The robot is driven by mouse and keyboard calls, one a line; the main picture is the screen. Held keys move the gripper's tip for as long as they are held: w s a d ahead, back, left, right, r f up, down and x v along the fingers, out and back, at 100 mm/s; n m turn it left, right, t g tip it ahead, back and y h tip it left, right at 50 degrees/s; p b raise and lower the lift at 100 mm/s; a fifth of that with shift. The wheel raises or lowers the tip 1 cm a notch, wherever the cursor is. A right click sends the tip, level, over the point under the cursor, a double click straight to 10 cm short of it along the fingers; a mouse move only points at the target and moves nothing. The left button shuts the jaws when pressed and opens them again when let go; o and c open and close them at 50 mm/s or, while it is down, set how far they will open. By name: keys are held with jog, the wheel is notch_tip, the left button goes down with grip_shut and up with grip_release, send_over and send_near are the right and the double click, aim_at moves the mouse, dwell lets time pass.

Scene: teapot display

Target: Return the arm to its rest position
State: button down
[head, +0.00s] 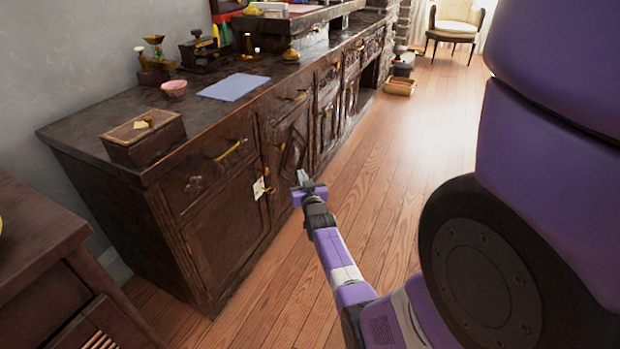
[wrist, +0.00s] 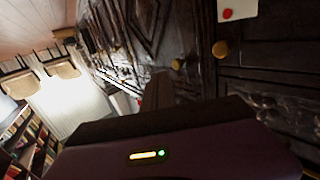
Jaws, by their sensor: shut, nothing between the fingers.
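My gripper (head: 305,182) is shut and empty at the end of my purple and grey arm. In the head view it hangs in the air in front of the dark wooden sideboard (head: 222,228), near its door fronts and below the counter top. A white card (head: 259,188) hangs on the door front just left of my gripper. In the wrist view my gripper (wrist: 158,85) shows dark, with the sideboard's carved doors and a round brass knob (wrist: 221,49) beyond it. I cannot tell the exact gap between gripper and doors.
On the counter are a wooden box (head: 143,138), a pink bowl (head: 174,90), a light blue sheet (head: 234,87) and a dark grinder (head: 199,50). Another dark cabinet (head: 50,270) stands at the near left. The wooden floor (head: 400,150) is open to the right, with a chair (head: 455,25) far back.

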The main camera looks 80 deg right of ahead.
jog(key=shift+s+a+r+p, duration=0.1)
jog(key=shift+s+a+p, duration=0.1)
jog(key=shift+s, duration=0.5)
jog(key=shift+s+a+p, duration=0.2)
jog(key=shift+s, duration=0.5)
